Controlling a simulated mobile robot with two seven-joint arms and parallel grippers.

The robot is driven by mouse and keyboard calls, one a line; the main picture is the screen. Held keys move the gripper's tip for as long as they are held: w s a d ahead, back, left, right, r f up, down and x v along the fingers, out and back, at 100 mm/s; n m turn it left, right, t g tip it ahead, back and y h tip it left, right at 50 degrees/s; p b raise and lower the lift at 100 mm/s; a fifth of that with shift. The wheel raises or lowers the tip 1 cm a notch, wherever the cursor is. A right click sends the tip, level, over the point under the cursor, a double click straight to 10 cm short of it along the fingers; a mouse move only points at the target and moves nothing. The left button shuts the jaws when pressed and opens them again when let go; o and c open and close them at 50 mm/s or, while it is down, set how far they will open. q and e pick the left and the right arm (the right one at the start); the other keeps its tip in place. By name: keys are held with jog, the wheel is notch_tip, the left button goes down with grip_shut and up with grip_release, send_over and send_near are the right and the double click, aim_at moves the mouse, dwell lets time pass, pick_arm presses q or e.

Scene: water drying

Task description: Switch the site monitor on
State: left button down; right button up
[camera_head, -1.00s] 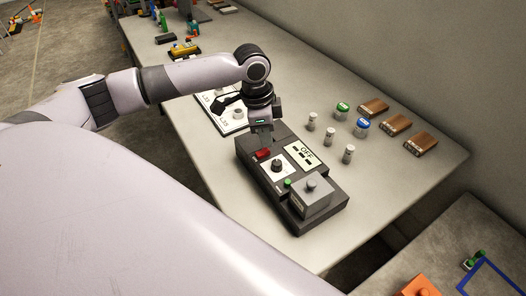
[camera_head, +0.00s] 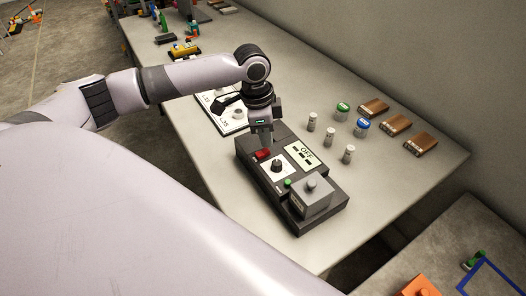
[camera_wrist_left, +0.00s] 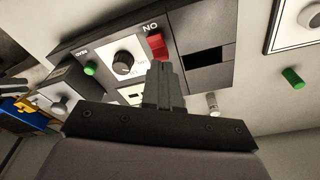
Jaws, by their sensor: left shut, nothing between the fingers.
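The site monitor (camera_head: 330,224) is a dark box on the table, with a red switch (camera_head: 263,154), a black knob on a white plate (camera_head: 279,167), a green button (camera_head: 287,183) and a plate reading OFF (camera_head: 306,154). The left wrist view shows the red switch (camera_wrist_left: 157,45) beside the letters ON, and the knob (camera_wrist_left: 123,63). My left gripper (camera_head: 267,143) is shut and empty, pointing down just above the red switch. In the wrist view its fingertips (camera_wrist_left: 160,66) lie close to the switch; I cannot tell whether they touch. My right gripper is not in view.
A grey block with a knob (camera_head: 312,197) sits on the monitor's near end. Grey cylinders (camera_head: 330,137), green and blue capped jars (camera_head: 361,127) and brown blocks (camera_head: 396,124) stand to the right. A white panel (camera_head: 232,119) lies behind. The table's near right is clear.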

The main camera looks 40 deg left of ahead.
aim_at(265, 149)
pick_arm(q)
jog(key=shift+f, duration=1.1)
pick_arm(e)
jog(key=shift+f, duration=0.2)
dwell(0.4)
pick_arm(q)
jog(key=shift+s+r+p, duration=0.1)
jog(key=shift+r+p, duration=0.45)
jog(key=shift+p, duration=0.1)
jog(key=shift+r+p, duration=0.9)
jog(key=shift+p, duration=0.15)
notch_tip(265, 149, up, 2)
jog(key=shift+p, duration=0.65)
jog(key=shift+r, duration=1.1)
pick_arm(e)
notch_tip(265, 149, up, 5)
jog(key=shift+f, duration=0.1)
